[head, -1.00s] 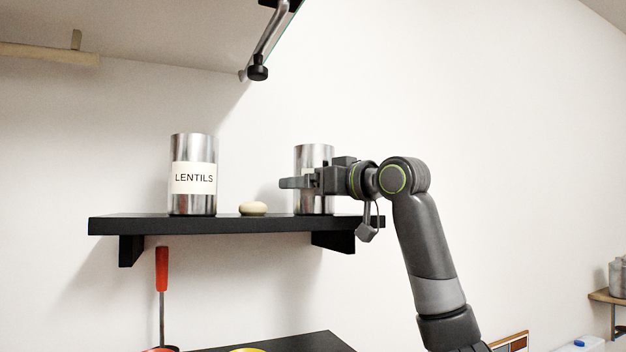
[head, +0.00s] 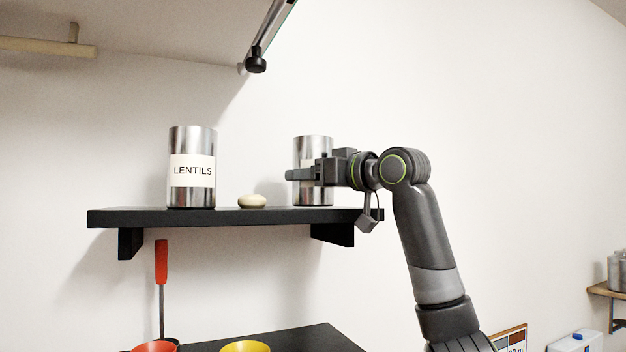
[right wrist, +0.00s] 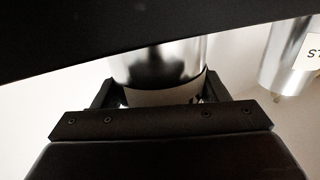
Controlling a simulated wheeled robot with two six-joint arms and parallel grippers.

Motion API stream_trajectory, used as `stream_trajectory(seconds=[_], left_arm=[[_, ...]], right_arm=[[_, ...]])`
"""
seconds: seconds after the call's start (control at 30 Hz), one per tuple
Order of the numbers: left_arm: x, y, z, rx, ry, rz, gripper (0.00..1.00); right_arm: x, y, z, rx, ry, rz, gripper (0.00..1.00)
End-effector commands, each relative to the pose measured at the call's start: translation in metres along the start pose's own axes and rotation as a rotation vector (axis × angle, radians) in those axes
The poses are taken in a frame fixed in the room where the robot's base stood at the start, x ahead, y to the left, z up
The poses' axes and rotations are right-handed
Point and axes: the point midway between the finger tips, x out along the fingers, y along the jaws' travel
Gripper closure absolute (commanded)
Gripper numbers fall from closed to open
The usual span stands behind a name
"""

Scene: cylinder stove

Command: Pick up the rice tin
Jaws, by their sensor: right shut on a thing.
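A silver cylindrical tin (head: 313,146) stands upright at the right end of the black shelf. Its label is mostly hidden behind my right gripper (head: 303,174), so I cannot read its name in the head view. My right gripper reaches in level from the right and is shut on this tin at mid-height. In the right wrist view, the tin (right wrist: 160,66) sits between the two fingers, with a pale label band low on it. My left gripper is not in view.
A tin labelled LENTILS (head: 192,141) stands left on the black shelf (head: 230,217), with a pale rounded object (head: 252,201) between the tins. A metal bar with a black knob (head: 256,64) hangs above.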

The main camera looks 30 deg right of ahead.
Motion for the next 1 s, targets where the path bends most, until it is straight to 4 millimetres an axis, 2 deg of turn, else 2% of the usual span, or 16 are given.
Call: stream_trajectory(seconds=[0.27,0.5,0.67,1.0], left_arm=[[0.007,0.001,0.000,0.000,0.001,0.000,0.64],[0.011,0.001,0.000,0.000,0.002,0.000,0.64],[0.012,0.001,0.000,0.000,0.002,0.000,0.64],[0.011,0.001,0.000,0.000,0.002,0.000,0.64]], right_arm=[[-0.001,-0.002,-0.026,0.000,0.005,-0.002,0.65],[-0.001,-0.001,-0.062,0.001,0.005,-0.002,0.65],[-0.001,-0.002,-0.080,-0.001,0.004,-0.003,0.65],[-0.001,-0.001,-0.097,-0.002,0.003,0.000,0.65]])
